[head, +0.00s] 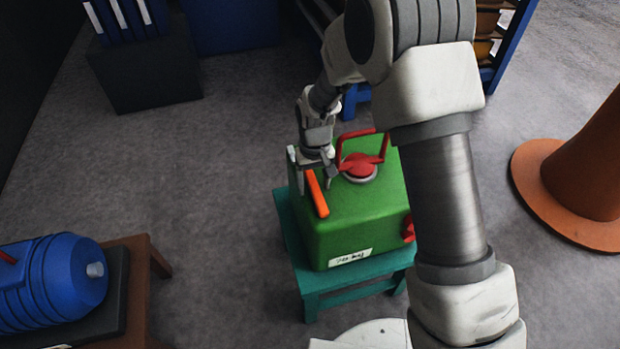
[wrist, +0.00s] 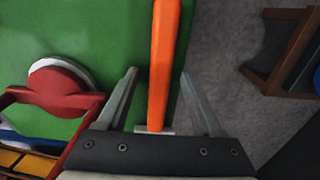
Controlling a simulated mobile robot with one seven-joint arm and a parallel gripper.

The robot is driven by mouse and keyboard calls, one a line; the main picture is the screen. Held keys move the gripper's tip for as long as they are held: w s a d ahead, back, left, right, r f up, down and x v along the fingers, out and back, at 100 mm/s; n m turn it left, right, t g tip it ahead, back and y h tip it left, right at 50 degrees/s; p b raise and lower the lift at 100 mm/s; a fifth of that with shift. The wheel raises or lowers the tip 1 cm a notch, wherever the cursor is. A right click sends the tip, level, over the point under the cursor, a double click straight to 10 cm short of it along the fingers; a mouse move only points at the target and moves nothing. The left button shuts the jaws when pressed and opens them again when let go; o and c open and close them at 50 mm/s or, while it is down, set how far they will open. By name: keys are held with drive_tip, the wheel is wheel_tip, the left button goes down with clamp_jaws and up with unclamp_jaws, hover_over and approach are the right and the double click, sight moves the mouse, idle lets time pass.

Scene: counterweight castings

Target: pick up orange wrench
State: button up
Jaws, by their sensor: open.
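The orange wrench (head: 317,194) lies on top of a green container (head: 352,223), near its left edge. In the wrist view the orange wrench (wrist: 163,62) runs lengthwise between the two fingers, with a grey end close to the gripper's palm. My gripper (head: 312,178) is at the far end of the wrench, over the container's top. In the wrist view my gripper (wrist: 158,74) is open, with one finger on each side of the wrench and visible gaps. Whether the fingers reach below the wrench's top is hard to tell.
A red cap (head: 360,166) and red handle stand on the container, right of my gripper. The container sits on a teal stool (head: 342,283). A blue ribbed motor-like object (head: 62,279) rests at left. An orange-brown flanged object (head: 583,185) stands at right. Floor between is clear.

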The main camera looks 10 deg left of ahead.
clamp_jaws()
drive_tip(key=shift+r, duration=0.1)
idle(1.2)
